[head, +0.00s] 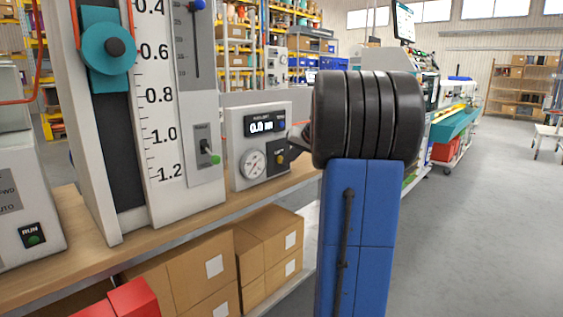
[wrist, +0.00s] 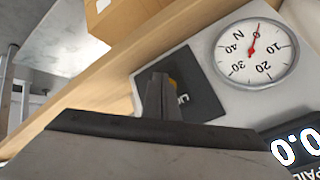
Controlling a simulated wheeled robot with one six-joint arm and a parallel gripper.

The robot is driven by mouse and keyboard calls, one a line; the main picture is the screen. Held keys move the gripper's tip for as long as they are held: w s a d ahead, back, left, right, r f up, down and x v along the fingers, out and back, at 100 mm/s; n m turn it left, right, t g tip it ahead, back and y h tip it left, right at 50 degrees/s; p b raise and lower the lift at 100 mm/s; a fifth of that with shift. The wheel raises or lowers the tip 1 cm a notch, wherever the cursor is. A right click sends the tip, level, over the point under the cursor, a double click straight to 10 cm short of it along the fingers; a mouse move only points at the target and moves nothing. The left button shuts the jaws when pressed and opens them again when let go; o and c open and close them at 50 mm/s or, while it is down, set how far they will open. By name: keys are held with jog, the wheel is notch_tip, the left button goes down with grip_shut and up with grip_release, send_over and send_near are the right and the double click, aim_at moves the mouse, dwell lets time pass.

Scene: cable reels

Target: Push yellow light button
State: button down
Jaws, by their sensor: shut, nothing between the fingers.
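The yellow light button (head: 280,159) sits on a dark plate at the lower right of a white force-gauge box (head: 240,126). In the wrist view only a sliver of the yellow button (wrist: 173,84) shows behind my fingertips, on the dark plate (wrist: 200,105) with upside-down lettering. My gripper (head: 291,151) is shut and empty, pointing at the button from the right in the head view. Its fingertips (wrist: 160,82) cover most of the button in the wrist view. I cannot tell whether they touch it.
Cardboard boxes (head: 200,270) fill the shelf below. Open floor lies at the right.

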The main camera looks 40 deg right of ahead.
jog(key=s, duration=0.6)
jog(key=shift+d, duration=0.25)
dwell(0.3)
dwell(0.4)
jog(key=s+a+f+n+g, duration=0.1)
jog(key=s+a+f, duration=0.15)
jog(key=a, duration=0.75)
jog(key=s+a+f+n+g+y, duration=0.1)
jog(key=s+a+n, duration=0.15)
jog(key=a, duration=0.65)
jog(key=s+a+f+g, duration=0.1)
jog(key=s+a, duration=0.2)
jog(key=a, duration=0.7)
jog(key=s+a+f+n, duration=0.1)
jog(key=s+a+f, duration=0.2)
jog(key=s, duration=0.3)
jog(key=s+a+f+n, duration=0.1)
jog(key=s+a+f, duration=0.3)
jog(key=s+a, duration=0.1)
jog(key=s+a+f+n+g, duration=0.1)
jog(key=s+a+f+n, duration=0.1)
jog(key=s+a+f, duration=0.2)
jog(key=s, duration=0.3)
jog(key=shift+s+a+h, duration=0.2)
jog(key=shift+s+h, duration=0.1)
jog(key=shift+h, duration=0.1)
